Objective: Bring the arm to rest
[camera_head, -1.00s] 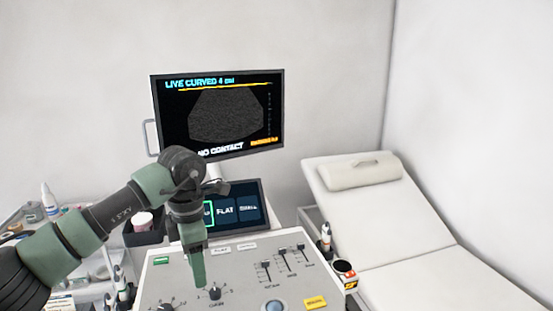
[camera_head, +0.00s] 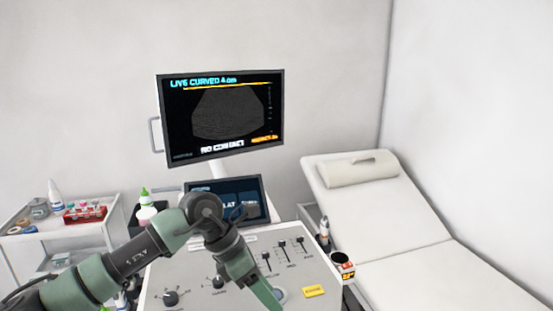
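My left arm comes in from the lower left, and its gripper (camera_head: 268,296) hangs low over the front of the ultrasound console (camera_head: 190,268). The green fingers point down and to the right beside the trackball (camera_head: 280,295). I cannot tell whether the fingers touch the panel, or whether they are open or shut. No held thing shows. The upper monitor (camera_head: 222,118) reads "LIVE CURVED 4 cm" and "NO CONTACT". The arm partly hides the small touch screen (camera_head: 256,192). My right gripper is not in view.
An exam couch (camera_head: 410,225) with a pillow (camera_head: 357,169) stands at the right. A holder cup (camera_head: 341,261) and a probe (camera_head: 324,230) sit at the console's right edge. A cart (camera_head: 60,243) with bottles and a red rack (camera_head: 85,211) stands at the left.

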